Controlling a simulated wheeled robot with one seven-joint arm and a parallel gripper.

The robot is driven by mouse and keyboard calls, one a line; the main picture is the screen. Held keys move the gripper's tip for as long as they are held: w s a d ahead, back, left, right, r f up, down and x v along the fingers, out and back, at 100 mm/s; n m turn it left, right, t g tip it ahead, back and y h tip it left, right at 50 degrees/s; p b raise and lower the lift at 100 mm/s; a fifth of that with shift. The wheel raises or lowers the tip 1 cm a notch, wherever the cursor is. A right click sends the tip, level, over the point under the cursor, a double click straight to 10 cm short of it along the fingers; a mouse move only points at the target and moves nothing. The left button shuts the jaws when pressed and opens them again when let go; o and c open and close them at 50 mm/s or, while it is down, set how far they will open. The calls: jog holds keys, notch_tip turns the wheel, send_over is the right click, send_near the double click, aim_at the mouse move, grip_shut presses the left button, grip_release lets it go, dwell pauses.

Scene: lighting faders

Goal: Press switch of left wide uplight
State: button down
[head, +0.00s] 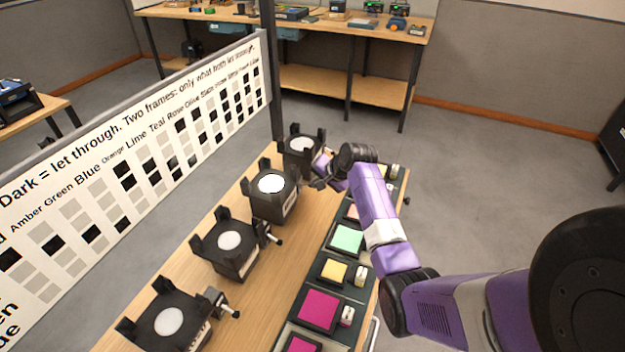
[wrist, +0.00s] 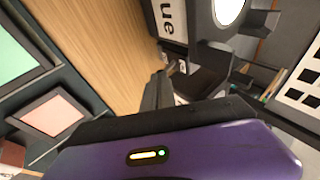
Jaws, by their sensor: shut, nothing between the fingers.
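Several black uplights with round white lenses stand in a row along the wooden table. One is the nearest uplight (head: 170,318), then one at mid-row (head: 229,242), then a third (head: 271,186), then the farthest (head: 301,146). I cannot read which one is the left wide uplight. My gripper (head: 322,180) is shut and empty, at the right side of the two farthest uplights. In the wrist view my gripper's dark fingers (wrist: 158,92) point toward an uplight (wrist: 212,62) with a label ending in "ue" beside it. Contact with a switch cannot be made out.
Coloured gel squares, such as a mint green one (head: 347,239) and a magenta one (head: 318,308), lie in a dark rack along the table's right side. A chart board (head: 140,150) stands to the left. A workbench (head: 300,28) stands at the back.

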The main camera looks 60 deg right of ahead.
jog(key=f+t+b, duration=0.1)
jog(key=b, duration=0.1)
jog(key=s+f+t+b, duration=0.1)
jog(key=f+t+b, duration=0.1)
jog(key=b, duration=0.1)
jog(key=shift+f+m+t, duration=0.2)
jog(key=shift+m+t, duration=0.1)
jog(key=f+t+b, duration=0.1)
jog(key=t+b, duration=0.1)
jog(key=b, duration=0.1)
jog(key=shift+r, duration=0.35)
jog(key=shift+r+p, duration=0.75)
jog(key=shift+r, duration=0.05)
jog(key=shift+s, duration=0.1)
